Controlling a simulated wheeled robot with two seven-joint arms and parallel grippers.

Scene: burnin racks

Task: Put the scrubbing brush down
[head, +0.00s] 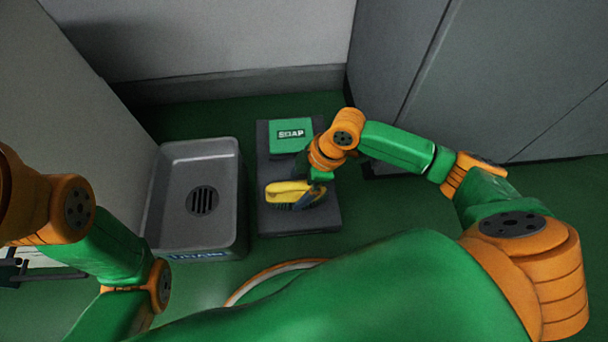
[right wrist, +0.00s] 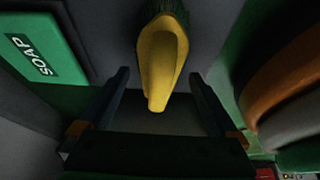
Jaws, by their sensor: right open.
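The scrubbing brush (head: 286,191), with a yellow handle and dark bristles, rests on a dark grey slab (head: 300,222). It also shows in the right wrist view (right wrist: 160,62), with its handle end between my two fingers. My right gripper (head: 316,196) is at the right end of the brush. In the right wrist view the right gripper (right wrist: 158,85) has its fingers wide apart, with gaps on both sides of the handle. My left arm is at the left edge of the head view, and its gripper jaws cannot be made out clearly.
A green box marked SOAP (head: 291,136) sits at the back of the slab. A grey basin with a drain (head: 239,215) stands to the left. Grey cabinets (head: 500,80) stand at the back right. Green floor shows around the slab.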

